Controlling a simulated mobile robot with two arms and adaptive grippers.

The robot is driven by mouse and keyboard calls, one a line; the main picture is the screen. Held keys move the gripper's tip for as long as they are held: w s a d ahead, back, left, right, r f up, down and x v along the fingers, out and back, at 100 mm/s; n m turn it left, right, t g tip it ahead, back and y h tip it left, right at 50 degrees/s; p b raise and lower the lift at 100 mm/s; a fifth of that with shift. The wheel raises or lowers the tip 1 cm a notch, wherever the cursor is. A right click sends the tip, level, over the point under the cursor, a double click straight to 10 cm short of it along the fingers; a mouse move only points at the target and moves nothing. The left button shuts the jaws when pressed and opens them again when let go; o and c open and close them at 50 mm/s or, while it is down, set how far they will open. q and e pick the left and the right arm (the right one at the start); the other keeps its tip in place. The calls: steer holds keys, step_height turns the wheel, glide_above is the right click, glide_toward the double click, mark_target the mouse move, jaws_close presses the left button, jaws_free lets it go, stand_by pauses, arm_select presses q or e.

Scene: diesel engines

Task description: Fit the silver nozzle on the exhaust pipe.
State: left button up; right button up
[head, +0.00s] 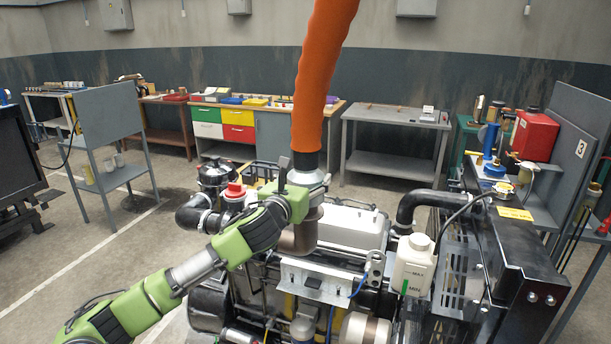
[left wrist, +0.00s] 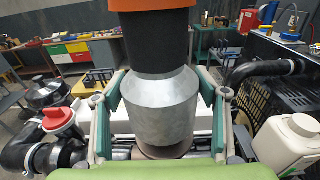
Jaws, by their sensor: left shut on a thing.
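The silver nozzle (head: 309,178) is a metal cone on the lower end of a thick orange hose with a black cuff. It hangs nearly upright. It also fills the middle of the left wrist view (left wrist: 160,108). My left gripper (head: 312,192) is shut on the nozzle, with one finger on each side. The brownish exhaust pipe (head: 300,236) rises from the engine directly below the nozzle. Its rim (left wrist: 163,152) shows under the nozzle's lower edge in the left wrist view. I cannot tell whether the nozzle is around the pipe or just above it. My right gripper is not in view.
A red cap (head: 235,189) and black hose elbow (head: 192,212) lie left of the pipe. A white reservoir (head: 412,266) and black radiator (head: 520,262) stand to the right. The orange hose (head: 325,60) runs upward. Benches stand behind; open floor lies left.

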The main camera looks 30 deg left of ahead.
arm_select(q)
steer(key=shift+f+b, duration=0.7)
steer(key=shift+f, duration=0.8)
steer(key=o, duration=1.6)
steer(key=shift+o, duration=0.7)
steer(key=shift+f, duration=0.2)
steer(key=v, duration=1.2)
steer(key=shift+r, duration=0.15)
